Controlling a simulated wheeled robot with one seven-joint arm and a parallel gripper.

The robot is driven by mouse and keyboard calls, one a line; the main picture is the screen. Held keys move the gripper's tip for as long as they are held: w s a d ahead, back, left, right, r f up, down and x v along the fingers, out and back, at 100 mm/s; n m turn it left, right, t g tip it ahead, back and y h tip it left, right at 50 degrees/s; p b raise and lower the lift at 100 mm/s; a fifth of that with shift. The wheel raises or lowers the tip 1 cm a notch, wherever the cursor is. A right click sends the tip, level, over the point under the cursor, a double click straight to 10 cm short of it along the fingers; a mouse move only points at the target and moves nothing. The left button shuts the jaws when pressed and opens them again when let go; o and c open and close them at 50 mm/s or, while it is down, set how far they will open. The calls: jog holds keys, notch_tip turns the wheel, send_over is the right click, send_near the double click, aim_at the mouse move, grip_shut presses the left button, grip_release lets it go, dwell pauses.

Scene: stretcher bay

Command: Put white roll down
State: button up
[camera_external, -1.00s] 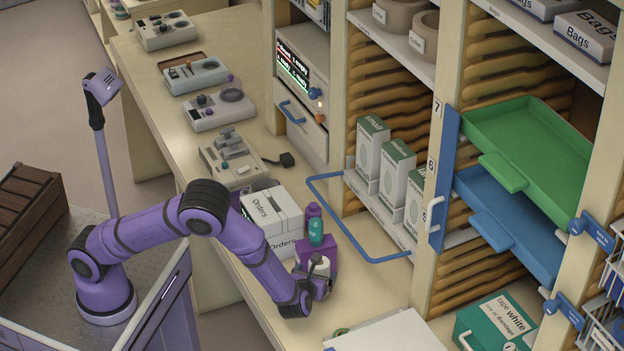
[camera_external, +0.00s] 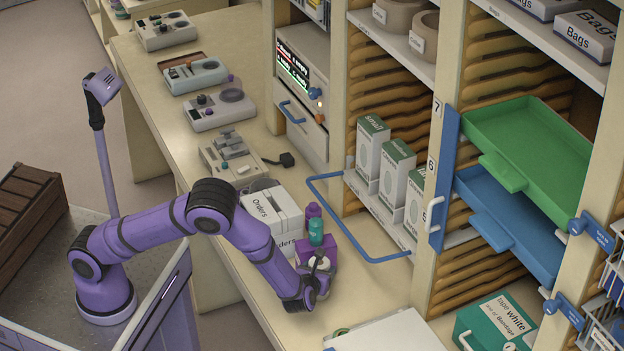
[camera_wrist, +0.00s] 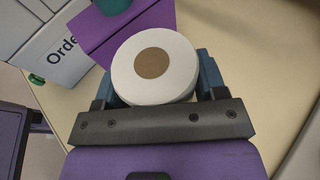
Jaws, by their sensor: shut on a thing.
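The white roll (camera_wrist: 182,63) shows its round end and brown core in the wrist view. It sits between the two fingers of my gripper (camera_wrist: 156,82), which is shut on it. In the external view my gripper (camera_external: 318,278) is low over the front part of the counter, with the white roll (camera_external: 319,263) partly hidden by the fingers. The roll is right beside a purple box (camera_external: 330,248). I cannot tell whether the roll touches the counter.
The purple box carries a teal bottle (camera_external: 316,232). White Orders boxes (camera_external: 272,215) stand to its left. A blue rail (camera_external: 350,232) juts out behind. A white board (camera_external: 390,335) lies in front. Bare counter (camera_external: 365,290) is free to the right of my gripper.

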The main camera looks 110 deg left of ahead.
jog(key=r, duration=0.3)
jog(key=shift+s+d+r, duration=0.15)
jog(key=shift+s+r, duration=0.15)
jog(key=shift+r, duration=0.1)
jog(key=s+d+r, duration=0.1)
jog(key=s+d, duration=0.3)
jog(key=s, duration=1)
jog(key=shift+w+a+f+m+t+h, duration=0.15)
jog(key=shift+w+a+f+m+t, duration=0.7)
jog(key=shift+w, duration=3.3)
jog(key=shift+w+a+f+m+t+h, duration=0.2)
jog(key=shift+w+a+f+m+t, duration=0.6)
jog(key=shift+w, duration=3.4)
jog(key=shift+w+a+f+m+t+h, duration=0.15)
jog(key=shift+w+a+f+m+t, duration=0.65)
jog(key=shift+w, duration=3.35)
jog(key=shift+d+r+n+t, duration=0.1)
jog(key=shift+d+n+t, duration=0.15)
jog(key=shift+d, duration=0.1)
jog(key=o, duration=1.2)
jog(key=shift+c, duration=0.2)
